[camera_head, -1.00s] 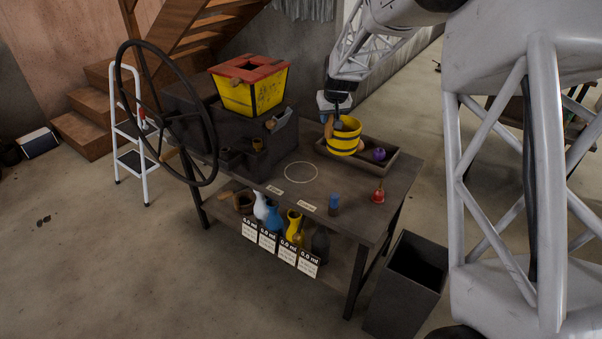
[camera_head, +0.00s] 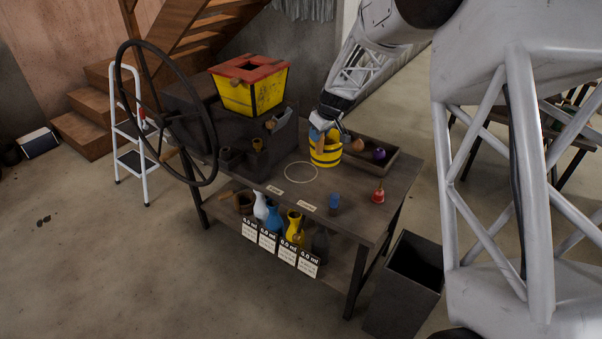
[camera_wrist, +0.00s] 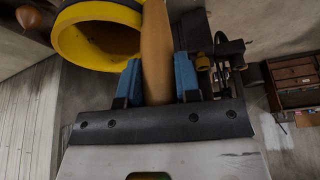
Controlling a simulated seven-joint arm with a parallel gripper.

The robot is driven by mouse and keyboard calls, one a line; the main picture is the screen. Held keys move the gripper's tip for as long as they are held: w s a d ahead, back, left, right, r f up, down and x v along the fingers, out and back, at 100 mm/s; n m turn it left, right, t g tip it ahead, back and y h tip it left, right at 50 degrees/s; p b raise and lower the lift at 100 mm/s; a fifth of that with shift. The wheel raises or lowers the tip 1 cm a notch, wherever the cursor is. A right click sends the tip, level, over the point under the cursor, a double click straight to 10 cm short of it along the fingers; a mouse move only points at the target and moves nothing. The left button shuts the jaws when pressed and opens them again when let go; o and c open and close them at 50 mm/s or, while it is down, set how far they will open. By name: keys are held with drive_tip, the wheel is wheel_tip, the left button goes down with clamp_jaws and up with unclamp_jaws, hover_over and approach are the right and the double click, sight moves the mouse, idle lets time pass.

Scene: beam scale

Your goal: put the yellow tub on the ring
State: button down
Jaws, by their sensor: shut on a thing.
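The yellow tub (camera_head: 326,155) with dark bands is in the head view, just above and right of the white ring (camera_head: 286,173) drawn on the table. My gripper (camera_head: 321,134) is shut on the tub's wooden handle. In the wrist view the handle (camera_wrist: 156,45) lies between the blue fingers of my gripper (camera_wrist: 158,82), and the tub's open mouth shows at the yellow rim (camera_wrist: 72,44). The tub looks about upright. I cannot tell how far its base is above the table. The ring's inside is empty.
A tray (camera_head: 385,168) with a brown item (camera_head: 356,145) and a purple item (camera_head: 379,154) is right of the tub. A blue item (camera_head: 334,203) and a red bell-like item (camera_head: 378,196) stand at the front. A yellow hopper (camera_head: 250,92) rises at the back left.

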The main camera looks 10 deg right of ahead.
drive_tip(key=s+a+f+n+g+y, duration=0.1)
drive_tip(key=s+a+f+n+y, duration=0.1)
drive_tip(key=s+f+n, duration=0.4)
wheel_tip(320, 180, down, 3)
drive_tip(key=shift+s+a+r+n+g, duration=0.1)
drive_tip(key=shift+s+a+n+g, duration=0.3)
drive_tip(key=shift+a, duration=0.3)
drive_tip(key=shift+w, duration=0.15)
drive_tip(key=w+f, duration=0.1)
drive_tip(key=w, duration=1.5)
drive_tip(key=shift+f, duration=0.3)
drive_tip(key=shift+f, duration=1.75)
drive_tip(key=c, duration=0.8)
unclamp_jaws()
drive_tip(key=shift+f, duration=0.15)
